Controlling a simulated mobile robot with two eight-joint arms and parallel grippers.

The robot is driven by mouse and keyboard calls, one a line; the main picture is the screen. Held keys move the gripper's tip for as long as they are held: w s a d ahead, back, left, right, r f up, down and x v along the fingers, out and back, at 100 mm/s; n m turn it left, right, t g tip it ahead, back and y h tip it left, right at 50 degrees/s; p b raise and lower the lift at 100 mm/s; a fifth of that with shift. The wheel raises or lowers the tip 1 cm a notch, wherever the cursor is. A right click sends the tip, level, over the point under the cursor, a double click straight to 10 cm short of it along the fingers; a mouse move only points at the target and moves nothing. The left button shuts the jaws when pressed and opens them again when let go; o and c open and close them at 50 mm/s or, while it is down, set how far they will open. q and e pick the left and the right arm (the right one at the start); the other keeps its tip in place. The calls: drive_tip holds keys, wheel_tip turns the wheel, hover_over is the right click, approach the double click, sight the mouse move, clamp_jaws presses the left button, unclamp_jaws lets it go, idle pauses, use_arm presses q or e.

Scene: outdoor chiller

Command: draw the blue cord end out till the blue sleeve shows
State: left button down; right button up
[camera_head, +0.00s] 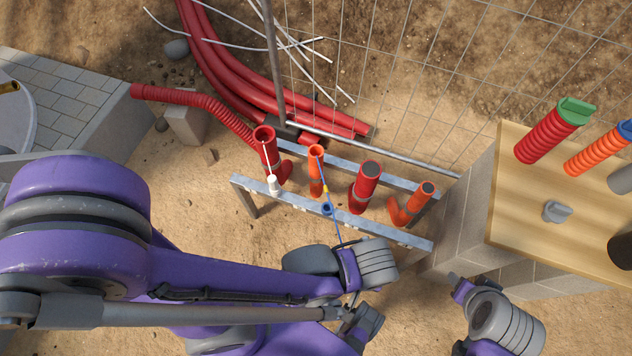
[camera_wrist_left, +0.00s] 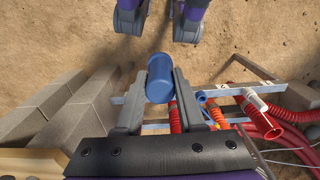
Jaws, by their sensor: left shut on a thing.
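My left gripper (camera_wrist_left: 159,84) is shut on the blue cord end (camera_wrist_left: 160,72), a blue cylinder between its two fingers in the left wrist view. In the head view the gripper hides this end. The blue cord (camera_head: 334,226) runs up from there past a blue ring (camera_head: 327,208) at the metal rail to the mouth of the small orange pipe (camera_head: 316,153). A yellow band (camera_head: 325,188) shows on the cord between ring and pipe. I cannot make out a separate blue sleeve. My right gripper (camera_head: 461,311) is at the lower right, apart from the cord; its jaw state is unclear.
A white cord end (camera_head: 274,187) stands at the rail (camera_head: 390,232), its cord leading into a red pipe (camera_head: 264,135). Other red and orange pipes stand to the right. A wooden board (camera_head: 520,215) on a block wall bears capped tubes. Wire mesh lies behind.

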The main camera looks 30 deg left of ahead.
idle(0.4)
use_arm(q)
drive_tip(key=shift+s+d+r, duration=0.25)
drive_tip(key=shift+d+r, duration=0.05)
drive_tip(key=w+a+f+b, duration=0.4)
drive_tip(key=w+a, duration=0.6)
drive_tip(key=w+a+f+b, duration=0.4)
drive_tip(key=w+a, duration=0.6)
drive_tip(key=w, duration=0.1)
drive_tip(key=shift+a+f, duration=0.3)
drive_tip(key=shift+f, duration=0.05)
